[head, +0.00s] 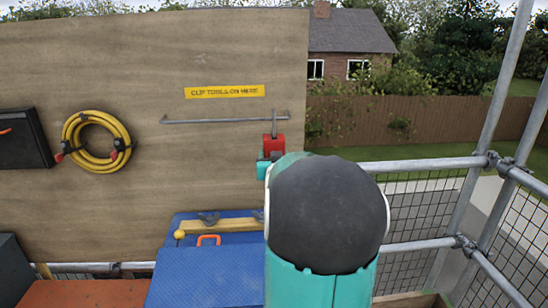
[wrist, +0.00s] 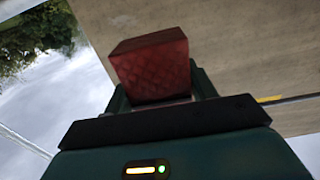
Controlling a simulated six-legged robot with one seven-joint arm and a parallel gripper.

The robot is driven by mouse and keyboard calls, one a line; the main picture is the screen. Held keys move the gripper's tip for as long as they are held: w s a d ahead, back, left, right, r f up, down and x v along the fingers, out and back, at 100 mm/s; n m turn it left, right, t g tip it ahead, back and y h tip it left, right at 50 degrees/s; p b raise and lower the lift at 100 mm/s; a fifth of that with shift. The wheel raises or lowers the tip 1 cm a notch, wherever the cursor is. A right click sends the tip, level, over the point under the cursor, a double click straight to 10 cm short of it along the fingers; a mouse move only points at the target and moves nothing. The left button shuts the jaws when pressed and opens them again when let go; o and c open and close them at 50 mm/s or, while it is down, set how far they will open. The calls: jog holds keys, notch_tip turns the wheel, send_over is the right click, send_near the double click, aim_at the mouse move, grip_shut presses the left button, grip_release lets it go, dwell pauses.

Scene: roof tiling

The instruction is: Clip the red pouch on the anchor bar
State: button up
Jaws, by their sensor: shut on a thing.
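The anchor bar (head: 215,121) is a thin grey rod on the upper right of the plywood board, below a yellow label. The red pouch (head: 273,146) is near the bar's right end, just below it. A thin red strap or clip (head: 274,125) rises from the pouch to about the bar's height; I cannot tell whether it touches the bar. My gripper (head: 268,158), teal and partly hidden by my arm, is shut on the pouch from below. In the wrist view the pouch (wrist: 150,68) sits between the fingers, and part of the bar (wrist: 288,99) shows at right.
A yellow label (head: 225,91) reads "CLIP TOOLS ON HERE". A coiled yellow hose (head: 97,141) and a black case (head: 25,138) hang at left. A blue surface (head: 207,272) with an orange handle (head: 208,239) lies below. Scaffold rails (head: 425,163) stand at right.

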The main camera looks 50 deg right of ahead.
jog(key=shift+w+d+r, duration=0.1)
jog(key=shift+w+d, duration=0.05)
jog(key=shift+w+d, duration=0.4)
jog(key=shift+d, duration=0.1)
dwell(0.4)
jog(key=shift+x, duration=0.8)
jog(key=shift+w, duration=0.1)
dwell(0.7)
jog(key=shift+f, duration=1.05)
